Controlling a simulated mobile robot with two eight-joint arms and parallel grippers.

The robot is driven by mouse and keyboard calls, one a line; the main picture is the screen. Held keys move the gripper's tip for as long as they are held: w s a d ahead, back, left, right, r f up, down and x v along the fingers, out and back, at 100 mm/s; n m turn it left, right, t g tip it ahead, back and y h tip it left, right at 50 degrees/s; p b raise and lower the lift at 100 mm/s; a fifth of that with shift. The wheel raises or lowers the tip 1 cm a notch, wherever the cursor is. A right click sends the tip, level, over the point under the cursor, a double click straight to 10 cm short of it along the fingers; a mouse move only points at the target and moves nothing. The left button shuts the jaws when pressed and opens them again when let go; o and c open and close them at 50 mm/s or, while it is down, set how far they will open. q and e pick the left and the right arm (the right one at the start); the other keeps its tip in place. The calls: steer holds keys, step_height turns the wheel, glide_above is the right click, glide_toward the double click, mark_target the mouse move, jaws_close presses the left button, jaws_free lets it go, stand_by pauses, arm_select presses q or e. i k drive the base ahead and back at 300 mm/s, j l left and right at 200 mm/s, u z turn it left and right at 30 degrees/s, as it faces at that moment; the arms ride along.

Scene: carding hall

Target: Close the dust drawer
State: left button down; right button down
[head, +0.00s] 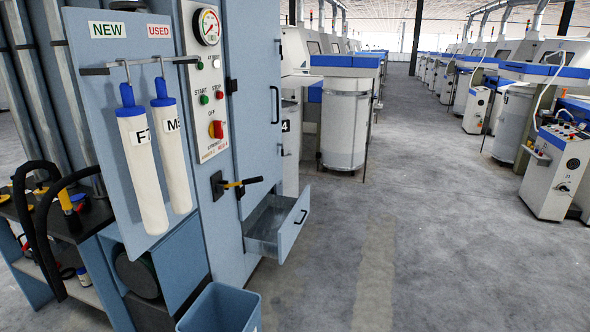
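The dust drawer (292,224) is pulled out at the bottom of the blue-grey cabinet (257,110). Its blue front panel has a dark bar handle (301,217) and faces right. Its grey metal inside shows from above and looks empty. Neither of my grippers is in view.
A blue open bin (222,308) stands on the floor in front of the cabinet, left of the drawer. Two white filter sleeves (145,165) hang on the left panel. Grey floor (420,250) is clear to the right.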

mark_target(271, 230)
steer(key=i+l, duration=0.15)
steer(key=i, duration=0.4)
steer(key=i+l, duration=0.15)
steer(key=i, duration=0.4)
steer(key=i+l, duration=0.15)
steer(key=i, duration=0.4)
steer(key=i+l, duration=0.15)
steer(key=i, duration=0.35)
steer(key=i+l, duration=0.1)
steer(key=i, duration=0.45)
steer(key=i+l, duration=0.15)
steer(key=i, duration=0.4)
steer(key=i+l, duration=0.15)
steer(key=i, duration=0.4)
steer(key=u, duration=0.05)
